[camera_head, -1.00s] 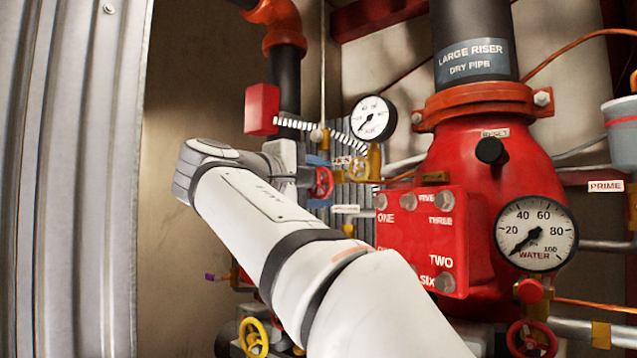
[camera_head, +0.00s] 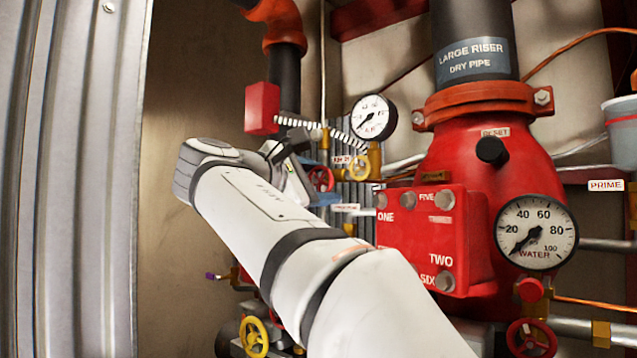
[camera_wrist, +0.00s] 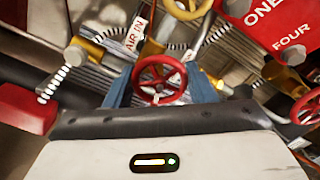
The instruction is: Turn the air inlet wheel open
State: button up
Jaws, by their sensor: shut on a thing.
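A small red handwheel (camera_wrist: 158,72) sits between the two blue fingers of my gripper (camera_wrist: 160,88) in the wrist view. My gripper is shut on the wheel's rim from both sides. A white "AIR IN" tag (camera_wrist: 136,34) hangs just behind and to the left of the wheel. In the head view the red wheel (camera_head: 320,179) shows at the tip of my tilted gripper (camera_head: 312,182), left of the red valve block. My gripper hides part of the wheel's left side there.
A yellow handwheel (camera_head: 359,168) stands close right of the red wheel. An air gauge (camera_head: 373,118) is above, and a red box (camera_head: 262,108) with a coiled line is upper left. The numbered red cover (camera_head: 425,240) is close on the right. A corrugated metal panel (camera_head: 70,180) stands left.

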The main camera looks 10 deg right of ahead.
jog(key=shift+f, duration=0.15)
jog(key=o, duration=1)
jog(key=shift+a, duration=0.1)
jog(key=b+v, duration=0.2)
jog(key=v, duration=0.5)
jog(key=shift+s+a, duration=0.25)
